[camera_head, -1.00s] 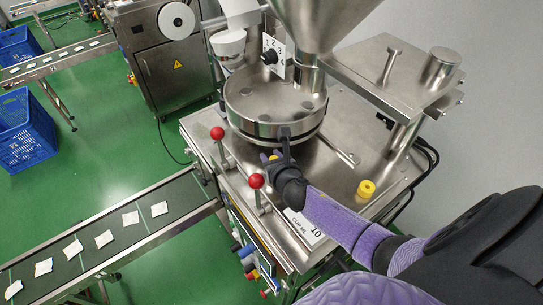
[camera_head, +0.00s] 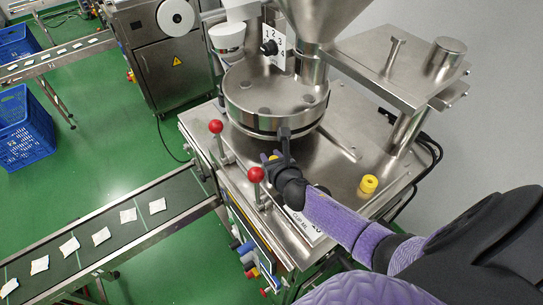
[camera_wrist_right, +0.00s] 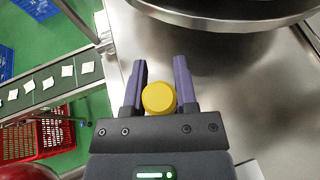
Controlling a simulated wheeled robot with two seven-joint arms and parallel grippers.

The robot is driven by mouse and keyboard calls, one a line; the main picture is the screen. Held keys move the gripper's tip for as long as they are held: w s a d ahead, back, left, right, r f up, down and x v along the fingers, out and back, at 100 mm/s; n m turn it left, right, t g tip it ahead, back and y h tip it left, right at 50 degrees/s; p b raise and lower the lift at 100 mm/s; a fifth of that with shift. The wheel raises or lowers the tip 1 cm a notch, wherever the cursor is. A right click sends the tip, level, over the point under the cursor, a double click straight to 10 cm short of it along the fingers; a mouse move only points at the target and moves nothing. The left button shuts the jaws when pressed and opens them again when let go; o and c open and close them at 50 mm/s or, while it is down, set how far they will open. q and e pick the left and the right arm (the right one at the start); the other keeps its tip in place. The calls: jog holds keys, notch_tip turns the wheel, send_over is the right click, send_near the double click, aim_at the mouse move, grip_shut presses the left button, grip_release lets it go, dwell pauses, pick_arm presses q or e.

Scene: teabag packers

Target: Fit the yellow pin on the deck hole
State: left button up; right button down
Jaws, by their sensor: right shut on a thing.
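The yellow pin (camera_wrist_right: 159,98) sits between the two fingers of my right gripper (camera_wrist_right: 160,88), and its round end faces the wrist camera. In the head view only a small yellow bit of this pin (camera_head: 272,157) shows at my right gripper (camera_head: 279,151), beside the front of the round steel drum. The gripper is shut on the pin. A deck hole is not clearly visible; the gripper and arm cover part of the steel deck (camera_head: 335,165). My left gripper is not in view.
A second yellow piece (camera_head: 368,184) with a dark centre stands on the deck at the right. The round drum (camera_head: 268,92) is close behind the gripper. Red-knobbed levers (camera_head: 256,174) stand to its left. A conveyor (camera_head: 170,192) with teabags runs at the lower left.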

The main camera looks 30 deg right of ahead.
jog(key=shift+f+b, duration=0.45)
jog(key=shift+f, duration=0.15)
jog(key=shift+c, duration=1.6)
grip_release()
jog(key=p+v, duration=0.2)
jog(key=v, duration=0.8)
